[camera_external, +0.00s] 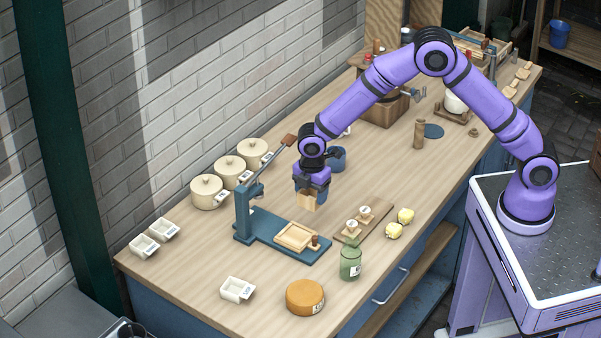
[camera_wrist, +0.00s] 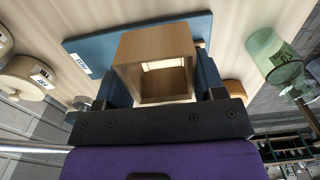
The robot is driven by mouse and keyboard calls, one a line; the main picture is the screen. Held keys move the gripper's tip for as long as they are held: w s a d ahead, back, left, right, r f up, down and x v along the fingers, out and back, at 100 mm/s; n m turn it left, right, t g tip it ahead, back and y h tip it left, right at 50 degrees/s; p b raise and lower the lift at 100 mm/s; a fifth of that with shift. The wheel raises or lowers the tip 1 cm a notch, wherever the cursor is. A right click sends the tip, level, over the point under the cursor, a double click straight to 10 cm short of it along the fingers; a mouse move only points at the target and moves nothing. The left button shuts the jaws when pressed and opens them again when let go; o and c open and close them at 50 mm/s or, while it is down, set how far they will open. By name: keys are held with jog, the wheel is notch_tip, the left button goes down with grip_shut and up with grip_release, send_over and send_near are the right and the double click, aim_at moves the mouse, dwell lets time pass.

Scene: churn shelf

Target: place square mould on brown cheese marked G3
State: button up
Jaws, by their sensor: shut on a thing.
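My gripper (camera_external: 311,184) is shut on the square mould (camera_external: 306,200), a small open wooden box, and holds it in the air above the worktop, behind the blue press. In the wrist view the square mould (camera_wrist: 125,50) sits between the dark fingers of my gripper (camera_wrist: 160,78), its hollow facing the camera. The brown cheese (camera_external: 305,294) is a round orange-brown wheel near the front edge of the worktop, apart from the mould. Its white label is too small to read. An orange-brown edge, probably this cheese (camera_wrist: 232,86), shows beside the right finger in the wrist view.
The blue press (camera_external: 262,228) with its raised lever and a wooden tray (camera_external: 296,236) stands between mould and cheese. A green jar (camera_external: 350,264) is right of the cheese, a white dish (camera_external: 237,289) left. Cream pots (camera_external: 206,192) line the wall. Bare wood surrounds the cheese's left and front.

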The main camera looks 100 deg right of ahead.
jog(key=w+a+r, duration=0.1)
jog(key=w+a, duration=0.2)
jog(key=a, duration=0.5)
jog(key=w+a+r, duration=0.1)
jog(key=w+a, duration=0.2)
jog(key=a, duration=0.5)
jog(key=r, duration=0.1)
send_over(305, 291)
notch_tip(305, 291, down, 9)
jog(key=shift+a+r, duration=0.1)
jog(key=shift+r, duration=0.05)
jog(key=o, duration=0.9)
notch_tip(305, 291, up, 12)
jog(key=shift+r, duration=0.15)
